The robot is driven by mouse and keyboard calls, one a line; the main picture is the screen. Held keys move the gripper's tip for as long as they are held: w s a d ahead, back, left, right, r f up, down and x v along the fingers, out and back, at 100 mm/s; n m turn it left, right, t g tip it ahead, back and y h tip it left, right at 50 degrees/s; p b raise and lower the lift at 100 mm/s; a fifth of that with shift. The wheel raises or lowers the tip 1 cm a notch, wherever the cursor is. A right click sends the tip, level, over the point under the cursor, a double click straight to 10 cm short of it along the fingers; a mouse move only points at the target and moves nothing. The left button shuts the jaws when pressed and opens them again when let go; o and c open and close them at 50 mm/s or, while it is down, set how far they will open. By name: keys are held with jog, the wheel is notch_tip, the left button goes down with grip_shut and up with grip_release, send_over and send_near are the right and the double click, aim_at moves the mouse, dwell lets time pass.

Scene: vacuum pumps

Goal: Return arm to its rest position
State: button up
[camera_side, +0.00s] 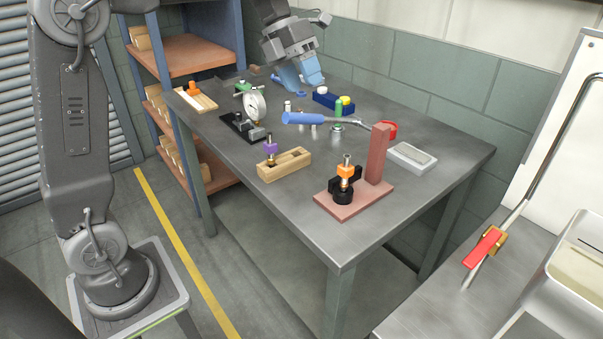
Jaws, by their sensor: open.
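My gripper (298,77) has blue fingers and hangs above the back left part of the grey metal workbench (290,205). It is open, and I see nothing held between its fingers. It points down and is tilted. The exact height of the fingertips over the bench is hard to tell.
A wooden block with a purple-topped part (270,149), a red-brown fixture (377,160) with an orange-and-black part, a blue-handled tool (302,118) and a grey tray (412,156) stand on the bench. Shelves (187,55) stand behind left. The bench's front corner is clear.

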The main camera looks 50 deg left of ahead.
jog(key=d+r+n+t+h, duration=0.1)
jog(key=d+r+n+t, duration=0.6)
jog(key=r+n+t, duration=0.6)
jog(key=s+a+f+n+g+y, duration=0.1)
jog(key=s+a+f+n+y, duration=0.2)
jog(key=s+f+n+y, duration=0.35)
jog(key=s+a+f+n+g+y, duration=0.1)
jog(key=s+a+f+n+y, duration=0.25)
jog(key=n, duration=0.55)
jog(key=s+d+f+n+g+h, duration=0.2)
jog(key=s+d+f+g, duration=0.1)
jog(key=s+f, duration=0.2)
jog(key=s+d+f+n+g+h, duration=0.1)
jog(key=s+d+f+n+g, duration=0.2)
jog(key=s, duration=0.4)
notch_tip(320, 180, down, 2)
jog(key=shift+s+n+g+h, duration=0.15)
jog(key=shift+n+g+h, duration=0.25)
jog(key=shift+g, duration=0.1)
